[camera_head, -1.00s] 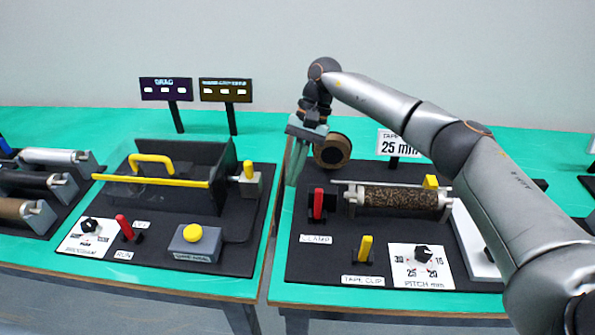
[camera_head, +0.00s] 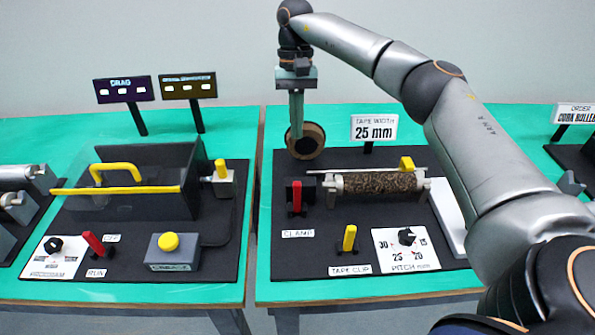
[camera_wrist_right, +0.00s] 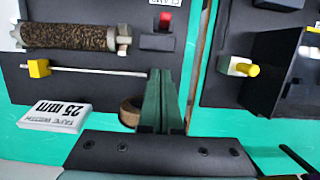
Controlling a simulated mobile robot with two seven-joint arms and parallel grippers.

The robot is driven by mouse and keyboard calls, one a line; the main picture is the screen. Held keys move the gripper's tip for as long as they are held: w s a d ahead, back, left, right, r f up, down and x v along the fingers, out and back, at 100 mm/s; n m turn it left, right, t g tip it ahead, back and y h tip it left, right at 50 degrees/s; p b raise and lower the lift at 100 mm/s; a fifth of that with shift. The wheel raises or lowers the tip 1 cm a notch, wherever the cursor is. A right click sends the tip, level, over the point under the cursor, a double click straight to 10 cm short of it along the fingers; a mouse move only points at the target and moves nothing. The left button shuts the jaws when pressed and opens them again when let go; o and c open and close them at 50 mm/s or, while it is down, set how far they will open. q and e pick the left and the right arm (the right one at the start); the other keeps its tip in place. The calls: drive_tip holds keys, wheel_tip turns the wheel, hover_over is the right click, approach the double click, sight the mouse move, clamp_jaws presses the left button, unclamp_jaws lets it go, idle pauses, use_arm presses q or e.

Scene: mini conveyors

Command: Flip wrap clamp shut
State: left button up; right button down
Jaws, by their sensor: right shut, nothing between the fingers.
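The wrap clamp is a red lever (camera_head: 296,197) on a black block, above the CLAMP label (camera_head: 298,234) in the head view. The lever stands upright. In the right wrist view the red lever (camera_wrist_right: 166,20) is at the top, beyond the fingertips and apart from them. My right gripper (camera_head: 296,137) points down behind the clamp, beside the brown tape roll (camera_head: 312,141). Its fingers are shut together and empty; they also show in the right wrist view (camera_wrist_right: 162,75). My left gripper is not in view.
A cork-covered roller (camera_head: 380,184) with a thin rod and yellow block lies right of the clamp. A yellow tape clip lever (camera_head: 349,238) and pitch dial (camera_head: 406,236) are in front. A gap separates this table from the left one with its guarded machine (camera_head: 130,180).

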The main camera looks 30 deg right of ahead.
sight(297, 197)
drive_tip(key=x, duration=0.7)
drive_tip(key=shift+s+f, duration=0.1)
drive_tip(key=shift+f, duration=0.15)
drive_tip(key=shift+s+a+f+p, duration=0.15)
drive_tip(key=shift+s+a+p, duration=0.15)
drive_tip(key=shift+s, duration=0.2)
drive_tip(key=shift+s+a+f+p, duration=0.15)
drive_tip(key=shift+s+a+p, duration=0.1)
drive_tip(key=shift+s+a, duration=0.65)
drive_tip(key=shift+s, duration=0.35)
drive_tip(key=shift+f, duration=0.1)
